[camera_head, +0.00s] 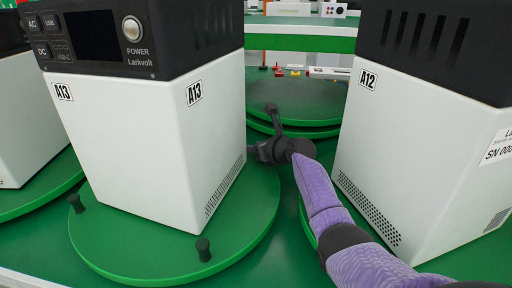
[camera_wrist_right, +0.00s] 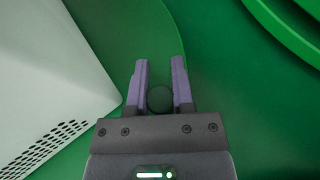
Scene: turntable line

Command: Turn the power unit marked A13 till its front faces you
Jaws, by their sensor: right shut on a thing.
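The power unit marked A13 (camera_head: 140,140) stands upright on a round green turntable (camera_head: 110,240). Its front, with dark screen, sockets and POWER button, shows broadly toward me, turned somewhat to the left. Its right side, also labelled A13, shows too. Two dark pegs (camera_head: 203,248) stand at the near rim. My right gripper (camera_head: 262,150) is low beside the unit's right rear edge. In the right wrist view, its purple fingers are shut around a dark peg (camera_wrist_right: 159,98), with the unit's vented white side (camera_wrist_right: 45,90) to the left, apart from them. My left gripper is out of view.
The power unit marked A12 (camera_head: 400,150) stands close on the right, beside my right arm. Another white unit (camera_head: 25,120) stands on a turntable at the left. An empty green turntable (camera_head: 310,100) lies behind. Small parts lie on it or beyond it.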

